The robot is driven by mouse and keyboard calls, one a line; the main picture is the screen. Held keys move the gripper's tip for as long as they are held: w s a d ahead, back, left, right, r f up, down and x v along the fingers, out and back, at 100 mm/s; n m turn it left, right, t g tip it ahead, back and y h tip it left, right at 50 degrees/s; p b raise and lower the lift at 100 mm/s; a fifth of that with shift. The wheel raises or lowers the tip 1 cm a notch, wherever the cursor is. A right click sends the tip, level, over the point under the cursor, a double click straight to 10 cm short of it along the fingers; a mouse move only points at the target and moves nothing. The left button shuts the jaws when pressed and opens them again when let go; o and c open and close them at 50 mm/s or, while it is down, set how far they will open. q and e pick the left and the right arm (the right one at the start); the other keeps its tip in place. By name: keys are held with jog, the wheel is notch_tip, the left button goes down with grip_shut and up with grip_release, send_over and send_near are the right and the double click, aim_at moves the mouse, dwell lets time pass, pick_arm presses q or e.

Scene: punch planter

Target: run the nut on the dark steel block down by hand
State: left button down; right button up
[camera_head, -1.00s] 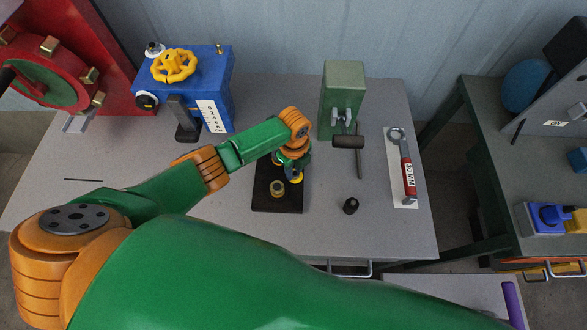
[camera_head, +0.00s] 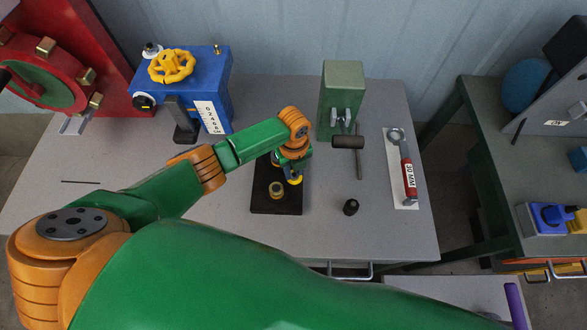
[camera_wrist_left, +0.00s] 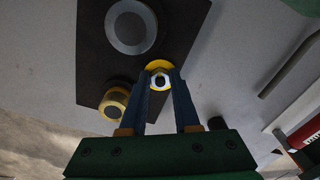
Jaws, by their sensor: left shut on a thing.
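The dark steel block (camera_head: 276,207) lies flat on the grey bench, and it also shows in the left wrist view (camera_wrist_left: 92,60). My left gripper (camera_head: 293,172) points down over the block's right side. In the left wrist view its two blue fingers (camera_wrist_left: 161,86) are shut on the nut, one on each side. The fingers partly hide the ring. My right gripper is not in view.
A small black cylinder (camera_head: 351,207) and a red-handled wrench (camera_head: 408,178) lie right. A blue box with a yellow handwheel (camera_head: 172,65) stands back left. The front bench is clear.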

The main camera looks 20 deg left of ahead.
aim_at(294, 174)
pick_arm(q)
jog(key=c, duration=0.6)
grip_release()
jog(key=shift+c, duration=0.2)
notch_tip(294, 174, up, 14)
jog(key=shift+r, duration=0.15)
